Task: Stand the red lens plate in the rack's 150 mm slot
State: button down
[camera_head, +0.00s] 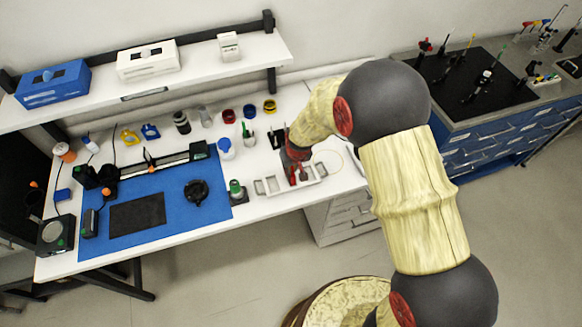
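A white rack (259,188) with several upright dividers stands near the front edge of the white bench, right of the blue mat. My gripper (298,175) points down at the rack's middle-right part, with its tips at or just above the slots. Red shows at the fingertips. At this size I cannot tell a red lens plate from my gripper's own red parts, nor whether the fingers are open or shut. The slot labels cannot be read, and my gripper hides part of the rack.
A green-topped bottle (237,190) stands just left of the rack. A black item (197,191) and a dark pad (137,214) lie on the blue mat (108,242). Jars and small coloured holders line the back. A shelf (205,62) overhangs the bench.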

jog(key=shift+f, duration=0.35)
jog(key=shift+f+b, duration=0.2)
jog(key=shift+b, duration=0.2)
dwell(0.3)
jog(key=c, duration=1.8)
grip_release()
jog(key=shift+o, duration=0.2)
jog(key=v, duration=1.2)
